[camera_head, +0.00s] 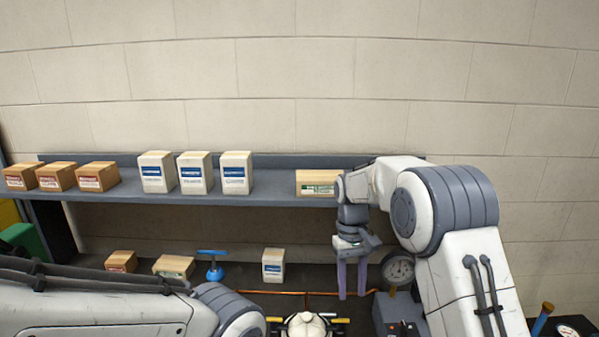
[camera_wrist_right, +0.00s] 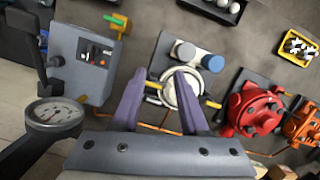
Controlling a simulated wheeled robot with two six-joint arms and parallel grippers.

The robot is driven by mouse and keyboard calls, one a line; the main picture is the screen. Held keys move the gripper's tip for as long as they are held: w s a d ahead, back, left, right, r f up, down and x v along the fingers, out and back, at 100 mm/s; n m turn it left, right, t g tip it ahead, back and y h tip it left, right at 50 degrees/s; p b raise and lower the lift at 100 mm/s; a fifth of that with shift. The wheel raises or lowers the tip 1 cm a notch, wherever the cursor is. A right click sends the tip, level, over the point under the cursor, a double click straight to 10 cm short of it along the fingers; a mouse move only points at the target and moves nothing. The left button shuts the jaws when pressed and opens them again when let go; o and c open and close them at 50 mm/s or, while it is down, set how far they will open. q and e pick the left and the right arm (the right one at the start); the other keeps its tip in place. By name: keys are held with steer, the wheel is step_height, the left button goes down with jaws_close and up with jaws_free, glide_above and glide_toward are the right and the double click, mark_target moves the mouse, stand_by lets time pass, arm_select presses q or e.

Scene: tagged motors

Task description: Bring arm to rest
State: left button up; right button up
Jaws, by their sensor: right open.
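My right gripper (camera_head: 351,296) hangs in front of the grey shelf with its two purple fingers pointing down, open and empty. In the right wrist view its fingers (camera_wrist_right: 159,76) are spread, with a white round-topped unit (camera_wrist_right: 178,88) beyond and between them; no contact can be made out. My right arm (camera_head: 440,220) comes in from the right and bends over toward the shelf. My left arm (camera_head: 100,303) lies across the lower left; its gripper is out of the picture.
A grey shelf (camera_head: 275,191) carries several brown and white boxes. Below are a white box (camera_head: 273,265), a blue valve (camera_head: 211,266) and a gauge (camera_head: 398,268). The wrist view shows a grey control box (camera_wrist_right: 85,65), red machine (camera_wrist_right: 254,108) and yellow tray (camera_wrist_right: 297,46).

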steer(key=s+a+n+t+b, duration=0.1)
steer(key=s+a+b, duration=0.1)
steer(key=s+a, duration=0.35)
steer(key=s+a+n+b, duration=0.1)
steer(key=s+a+b, duration=0.15)
steer(key=s, duration=0.55)
steer(key=s+f+n+b, duration=0.1)
steer(key=s+f, duration=0.1)
steer(key=s, duration=0.6)
steer(key=s+f+n+t+y+b, duration=0.1)
steer(key=s+f, duration=0.2)
steer(key=s, duration=0.6)
steer(key=shift+s+d+f+n+t+b, duration=0.15)
steer(key=shift+f+n+t+b, duration=0.15)
steer(key=shift+f+n, duration=0.1)
steer(key=shift+d, duration=0.1)
